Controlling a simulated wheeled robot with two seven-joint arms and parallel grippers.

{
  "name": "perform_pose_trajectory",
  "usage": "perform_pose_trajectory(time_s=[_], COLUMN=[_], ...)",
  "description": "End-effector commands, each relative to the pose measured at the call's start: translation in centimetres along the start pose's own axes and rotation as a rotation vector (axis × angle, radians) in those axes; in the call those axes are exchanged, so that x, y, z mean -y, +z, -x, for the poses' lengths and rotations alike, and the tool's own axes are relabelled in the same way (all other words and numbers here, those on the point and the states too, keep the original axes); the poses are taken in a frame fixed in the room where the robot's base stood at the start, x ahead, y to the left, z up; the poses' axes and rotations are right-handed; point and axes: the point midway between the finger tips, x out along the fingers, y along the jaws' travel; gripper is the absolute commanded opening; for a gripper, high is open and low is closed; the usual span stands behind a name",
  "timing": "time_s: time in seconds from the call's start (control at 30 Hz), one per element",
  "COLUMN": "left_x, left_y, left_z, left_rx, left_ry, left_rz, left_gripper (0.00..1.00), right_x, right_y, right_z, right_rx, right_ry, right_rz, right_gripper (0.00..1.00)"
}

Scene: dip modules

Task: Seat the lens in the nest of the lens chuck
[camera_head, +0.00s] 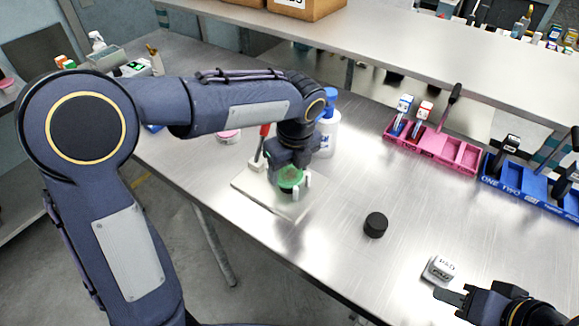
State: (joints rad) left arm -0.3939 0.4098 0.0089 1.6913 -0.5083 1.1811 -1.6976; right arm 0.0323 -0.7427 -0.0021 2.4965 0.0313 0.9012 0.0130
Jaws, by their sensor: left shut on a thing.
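The lens (291,178) shows as a green round piece at the fingers of my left gripper (291,167). My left gripper points down and is shut on it. The lens chuck (262,189) is a pale flat plate with short white posts, lying on the table below the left gripper. The lens is over the plate among the posts; the gripper hides much of it, and I cannot tell whether it touches the nest. My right gripper (450,300) is at the lower right, apart from the chuck, beside a small white box; its opening is unclear.
A black round cap (375,224) lies right of the chuck. A white box (439,270) stands near my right gripper. A white bottle with a blue cap (327,135) and a red-handled tool (264,140) stand behind the chuck. Pink (433,152) and blue (530,187) racks are at the right.

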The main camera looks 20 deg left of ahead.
Motion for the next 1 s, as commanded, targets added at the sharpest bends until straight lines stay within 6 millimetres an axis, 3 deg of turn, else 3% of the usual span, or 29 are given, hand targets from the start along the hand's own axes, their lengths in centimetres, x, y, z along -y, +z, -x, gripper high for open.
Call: perform_pose_trajectory(time_s=[0.17,0.2,0.37,0.73,1.0], left_x=[0.0,0.0,0.0,0.1,0.1], left_y=[-0.1,-0.1,-0.1,0.0,0.1], left_z=[-0.3,-0.3,-0.3,0.5,5.8], left_rx=[0.000,0.000,0.000,0.001,0.002], left_ry=[0.000,0.000,0.000,-0.003,-0.008], left_rz=[0.000,0.000,0.000,0.000,0.001], left_gripper=[0.41,0.65,0.84,0.84,0.84], right_x=[-0.1,-0.1,-0.1,0.0,0.2], right_y=[0.1,0.1,0.1,0.0,-0.2], right_z=[-0.1,-0.1,-0.1,0.1,0.4], right_rx=[0.000,0.000,0.000,0.000,0.000], right_ry=[0.000,0.000,0.000,0.000,0.000], right_rz=[0.000,0.000,0.000,0.000,0.000], right_gripper=[0.36,0.36,0.36,0.36,0.36])
